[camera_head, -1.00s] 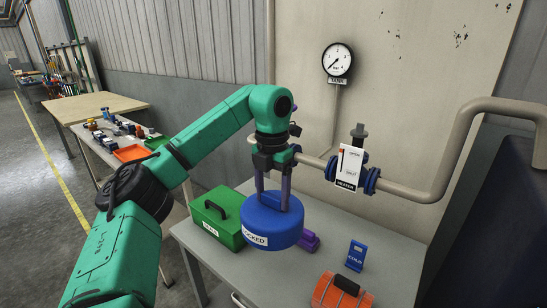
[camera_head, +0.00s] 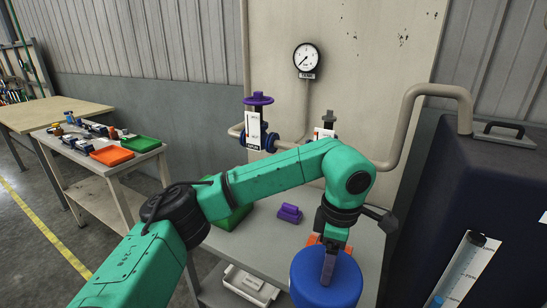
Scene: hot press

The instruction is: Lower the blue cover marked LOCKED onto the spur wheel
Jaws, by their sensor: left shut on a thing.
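The blue cover (camera_head: 345,286) is a round drum at the lower middle of the head view. The LOCKED label does not show from this side. My left gripper (camera_head: 328,268) is shut on its top, pointing down. I cannot tell whether the cover hangs clear of the grey table (camera_head: 262,238) or touches it. An orange part (camera_head: 314,239) shows just behind the gripper, mostly hidden. I cannot make out a spur wheel; it may be hidden behind the cover or arm. My right gripper is not in view.
A small purple block (camera_head: 289,213) sits on the table, and a green box (camera_head: 231,218) is partly behind my arm. Pipes with a purple handwheel (camera_head: 258,99) run along the back. A dark cabinet (camera_head: 460,200) stands at the right.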

